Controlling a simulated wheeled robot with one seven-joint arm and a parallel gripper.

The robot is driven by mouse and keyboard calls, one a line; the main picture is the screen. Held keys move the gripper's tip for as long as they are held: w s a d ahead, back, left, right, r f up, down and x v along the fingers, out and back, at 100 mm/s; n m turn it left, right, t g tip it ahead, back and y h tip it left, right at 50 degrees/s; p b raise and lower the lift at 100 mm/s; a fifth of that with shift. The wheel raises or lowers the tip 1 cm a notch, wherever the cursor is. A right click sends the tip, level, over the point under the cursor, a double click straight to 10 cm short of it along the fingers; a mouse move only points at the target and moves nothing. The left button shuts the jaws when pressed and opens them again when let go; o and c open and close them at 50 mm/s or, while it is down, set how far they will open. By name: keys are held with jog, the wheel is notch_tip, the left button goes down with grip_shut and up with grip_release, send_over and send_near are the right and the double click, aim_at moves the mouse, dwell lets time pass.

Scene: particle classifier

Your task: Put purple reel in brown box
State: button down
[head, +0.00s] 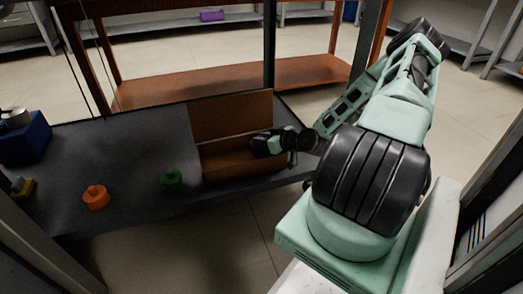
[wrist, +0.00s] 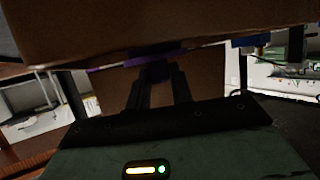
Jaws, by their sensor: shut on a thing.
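The brown box (head: 236,115) stands open at the right end of the dark table in the head view. My gripper (head: 256,145) reaches in from the right and is at the box, in front of its tall back panel. In the wrist view my gripper (wrist: 156,75) is shut on the purple reel (wrist: 160,56), of which only a narrow purple strip shows at the fingertips. Brown surfaces (wrist: 212,82) of what looks like the box fill the view above and behind it. The reel is hidden in the head view. I cannot tell whether it touches the box.
A green reel (head: 173,179) and an orange reel (head: 96,197) lie on the dark table (head: 135,150) left of the box. A blue bin (head: 27,143) and a small yellow item (head: 22,187) are at the far left. A dark post (head: 269,55) rises behind the box.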

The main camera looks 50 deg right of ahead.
notch_tip(320, 180, down, 3)
jog(key=shift+f+b, duration=0.1)
jog(key=shift+b, duration=0.7)
jog(key=c, duration=1.2)
grip_release()
jog(key=shift+c, duration=0.2)
